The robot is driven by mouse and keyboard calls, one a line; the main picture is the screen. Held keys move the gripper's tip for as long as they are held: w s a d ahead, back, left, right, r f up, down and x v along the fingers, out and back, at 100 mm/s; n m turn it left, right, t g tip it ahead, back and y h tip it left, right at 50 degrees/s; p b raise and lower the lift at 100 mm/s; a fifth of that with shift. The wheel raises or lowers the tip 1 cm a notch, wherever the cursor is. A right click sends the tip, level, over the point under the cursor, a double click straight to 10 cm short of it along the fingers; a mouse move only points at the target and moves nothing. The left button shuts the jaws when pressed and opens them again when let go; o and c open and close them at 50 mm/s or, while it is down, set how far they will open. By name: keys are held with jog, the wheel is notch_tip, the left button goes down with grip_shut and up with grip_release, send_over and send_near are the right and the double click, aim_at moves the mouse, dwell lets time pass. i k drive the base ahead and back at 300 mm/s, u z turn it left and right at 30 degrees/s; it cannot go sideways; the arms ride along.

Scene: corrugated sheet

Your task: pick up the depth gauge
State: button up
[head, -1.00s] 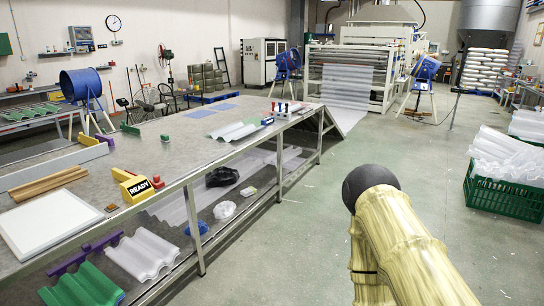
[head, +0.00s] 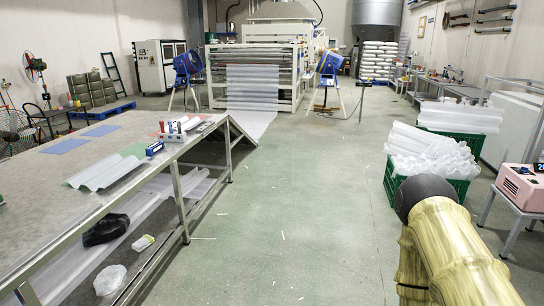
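I cannot pick out a depth gauge in the head view. Small items stand at the far right corner of the long table (head: 60,185): a rack with red, blue and dark upright pieces (head: 175,133) and a small blue item (head: 154,148). They are too small for me to tell whether one is a depth gauge. My arm shows at the lower right as a yellowish link with a dark rounded end, in front of the floor. My gripper is not in view.
Corrugated sheets (head: 105,172) lie on the table; a black bag (head: 105,229) is on its lower shelf. Green crates with white wrapped stock (head: 430,152) and a small table with a pink box (head: 522,186) stand right. The green floor (head: 290,200) between is open.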

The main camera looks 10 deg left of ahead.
aim_at(152, 150)
jog(key=z, duration=0.05)
jog(key=i, duration=1.6)
jog(key=u, duration=0.4)
jog(key=i, duration=1.7)
jog(key=u, duration=1.3)
jog(key=i, duration=1.1)
jog(key=u, duration=0.5)
